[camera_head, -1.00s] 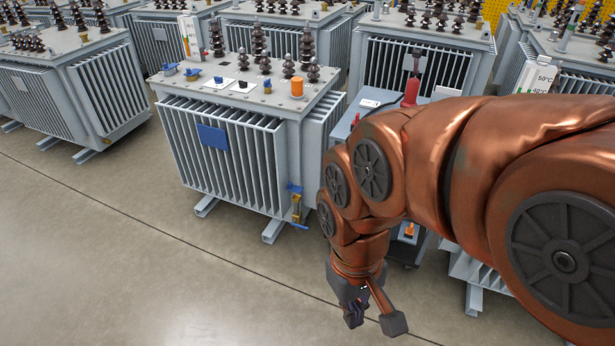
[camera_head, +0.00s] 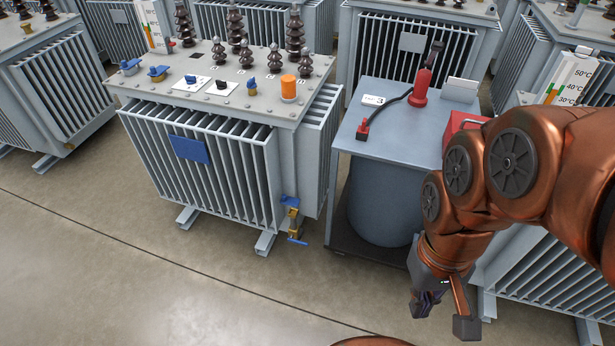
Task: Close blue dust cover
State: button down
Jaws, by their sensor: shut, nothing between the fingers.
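Several blue parts show on the grey transformer (camera_head: 225,140), and I cannot tell for sure which is the dust cover. A flat blue plate (camera_head: 190,148) lies against its front fins. A small blue flap (camera_head: 290,200) sits at the top of the brass drain valve (camera_head: 294,222) at the lower front right corner; whether it is open is too small to tell. A blue valve handle (camera_head: 298,240) is below it. Small blue fittings (camera_head: 158,72) stand on the lid. My gripper (camera_head: 443,314) is shut and empty, pointing down, to the right of the drain valve and apart from it.
A grey cart (camera_head: 400,133) with a red hand tool (camera_head: 421,87) and a cable stands right of the transformer, behind my arm. An orange cap (camera_head: 288,87) is on the lid. Other transformers crowd the back and sides. The floor in front is clear.

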aim_at(286, 200)
jog(key=u, duration=0.1)
jog(key=i, duration=0.6)
jog(key=u, duration=0.75)
jog(key=i, duration=0.4)
jog(key=u, duration=0.4)
